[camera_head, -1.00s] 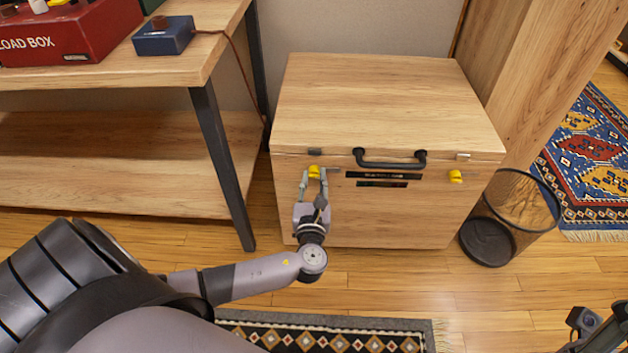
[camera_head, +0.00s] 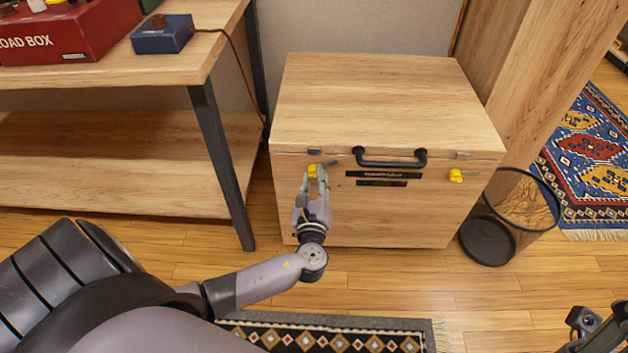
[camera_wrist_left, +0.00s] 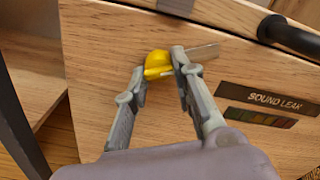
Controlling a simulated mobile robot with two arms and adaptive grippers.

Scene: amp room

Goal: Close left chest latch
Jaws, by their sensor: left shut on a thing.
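The wooden chest (camera_head: 388,100) stands on the floor with its lid down. Its left latch (camera_head: 313,170) is a yellow piece on the front face, below the metal catch (camera_head: 315,151) at the lid's edge. My left gripper (camera_head: 318,178) is at the latch, its fingers shut on the yellow piece. In the left wrist view the yellow latch (camera_wrist_left: 158,64) sits between the fingertips, with a grey metal strip (camera_wrist_left: 203,52) sticking out to the right. The fingers partly hide the latch. The right latch (camera_head: 455,175) is yellow and apart from any gripper. Part of my right gripper (camera_head: 584,322) shows at the lower right.
A black handle (camera_head: 390,163) juts from the chest front, right of the left gripper. A wooden table (camera_head: 130,80) with a black leg stands at left. A mesh bin (camera_head: 510,215) is at right. A patterned rug (camera_head: 330,335) lies in front.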

